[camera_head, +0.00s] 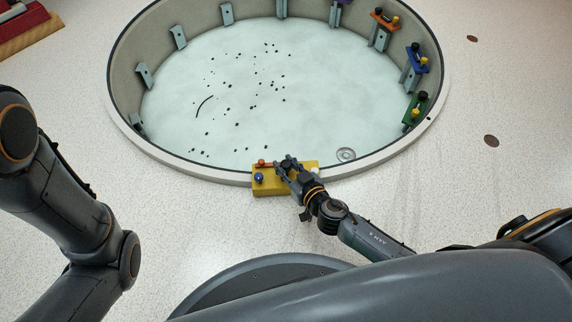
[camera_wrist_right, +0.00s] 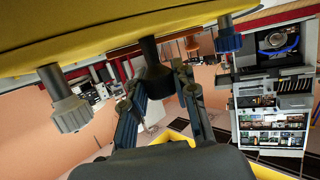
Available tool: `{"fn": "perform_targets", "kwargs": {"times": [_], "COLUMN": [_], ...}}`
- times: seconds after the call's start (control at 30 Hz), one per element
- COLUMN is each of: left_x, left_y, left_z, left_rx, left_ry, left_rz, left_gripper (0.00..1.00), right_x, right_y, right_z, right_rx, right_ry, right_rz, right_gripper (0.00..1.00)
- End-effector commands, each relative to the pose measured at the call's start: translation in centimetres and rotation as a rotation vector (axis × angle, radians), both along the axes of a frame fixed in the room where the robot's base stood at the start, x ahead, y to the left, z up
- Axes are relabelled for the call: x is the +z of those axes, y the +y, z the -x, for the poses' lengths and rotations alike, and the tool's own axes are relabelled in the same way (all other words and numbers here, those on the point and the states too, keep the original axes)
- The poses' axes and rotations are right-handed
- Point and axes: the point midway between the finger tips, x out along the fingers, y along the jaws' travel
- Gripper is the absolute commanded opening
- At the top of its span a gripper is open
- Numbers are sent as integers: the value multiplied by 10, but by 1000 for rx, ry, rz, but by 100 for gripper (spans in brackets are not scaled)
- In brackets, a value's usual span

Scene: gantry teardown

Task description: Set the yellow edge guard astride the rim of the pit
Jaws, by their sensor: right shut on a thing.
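The yellow edge guard (camera_head: 270,189) is at the near rim of the round pit (camera_head: 220,177), overlapping the rim in the head view. It carries small red and blue knobs at its left and a pale one at its right. I cannot tell whether it sits astride the rim or hangs just above it. My right gripper (camera_head: 284,166) is shut on it near its middle. In the right wrist view the guard's yellow body (camera_wrist_right: 120,25) fills the top, and the fingers (camera_wrist_right: 160,90) close around a dark post under it. My left arm shows, but its gripper is out of view.
Grey brackets (camera_head: 179,37) line the pit's inner wall. Orange, blue and green fittings (camera_head: 416,108) sit at its right. Small dark bits and a round drain (camera_head: 346,154) lie on the pale pit floor. The speckled floor around is mostly clear.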

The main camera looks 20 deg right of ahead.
Motion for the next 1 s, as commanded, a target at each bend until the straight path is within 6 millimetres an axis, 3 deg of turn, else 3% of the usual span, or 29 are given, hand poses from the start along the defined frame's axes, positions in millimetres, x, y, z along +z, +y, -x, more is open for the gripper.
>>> {"fn": "perform_targets", "kwargs": {"times": [0.37,0.4,0.5,0.53,0.83,1.0], "left_x": [-6,-6,-5,-5,-6,-6], "left_y": [0,0,0,0,0,0], "left_z": [1,1,2,2,0,1], "left_rx": [0,-1,-1,-1,1,1], "left_ry": [-2,-3,-3,-4,1,0], "left_rz": [0,1,1,1,-1,-1], "left_gripper": [40,40,40,40,40,40], "right_x": [-3,-2,-3,-3,-6,9], "right_y": [0,0,0,0,0,-1], "right_z": [-1,-1,-1,-1,1,-1], "right_rx": [1,1,0,0,-1,0], "right_ry": [-6,-6,-5,-4,3,-4], "right_rz": [-3,-3,-2,-2,1,1], "right_gripper": [0,32,52,54,54,54]}}
